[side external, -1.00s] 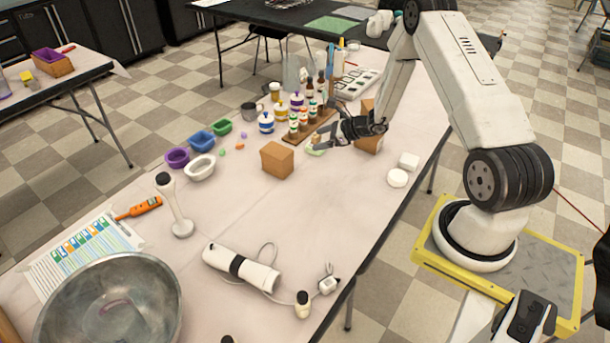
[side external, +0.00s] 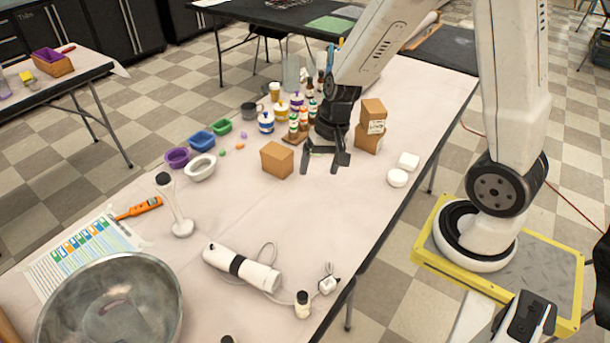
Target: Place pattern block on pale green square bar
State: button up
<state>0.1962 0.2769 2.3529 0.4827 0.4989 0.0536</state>
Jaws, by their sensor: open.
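My gripper (side external: 323,167) points down over the middle of the table, in front of the bottle rack. Its two dark fingers are spread apart, and I see nothing held between them. I cannot make out a pattern block for certain. Whether anything lies on the green bar is hidden by the gripper.
Two stacked brown boxes (side external: 372,125) stand close to the gripper's right, and a brown box (side external: 277,159) stands to its left. Bottles (side external: 294,125) are behind. White soaps (side external: 408,161) lie at right.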

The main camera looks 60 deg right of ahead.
jog(key=shift+s+a+r+n+t+h, duration=0.35)
jog(key=shift+s+r+n, duration=0.3)
jog(key=shift+n, duration=0.65)
jog(key=shift+s+a+r+n+t+h, duration=0.1)
jog(key=shift+s+a+r+n+h, duration=0.45)
jog(key=shift+n, duration=0.75)
jog(key=shift+s+a+r+n+t+h, duration=0.3)
jog(key=shift+s+r+n, duration=0.35)
jog(key=shift+n, duration=0.65)
jog(key=shift+f, duration=0.15)
